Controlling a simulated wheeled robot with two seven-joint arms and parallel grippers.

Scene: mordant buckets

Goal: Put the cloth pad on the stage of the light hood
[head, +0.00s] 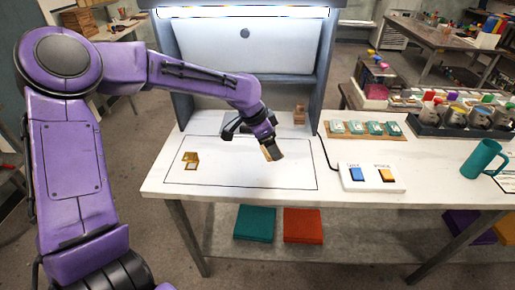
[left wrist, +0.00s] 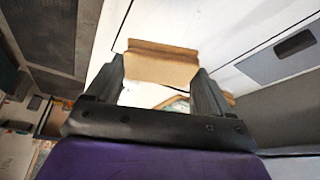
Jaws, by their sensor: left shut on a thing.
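My left gripper (head: 272,150) hangs over the white tabletop in front of the light hood (head: 187,75). It is shut on a tan piece, apparently the cloth pad (head: 265,153), mostly hidden by the gripper in the head view. In the left wrist view the tan pad (left wrist: 160,66), with a browner edge, spans the gap between the two dark fingers of the gripper (left wrist: 160,85). The hood's light strip (head: 245,12) is lit. Its stage cannot be told clearly; my arm covers part of the hood's floor. My right gripper is not in view.
A small brass folding piece (head: 190,160) lies inside the outlined rectangle. A brown block (head: 300,113) stands at the hood's right. A switch box (head: 372,178), teal mug (head: 485,158) and tray of pots (head: 450,125) are farther right. Folded cloths (head: 303,226) lie below.

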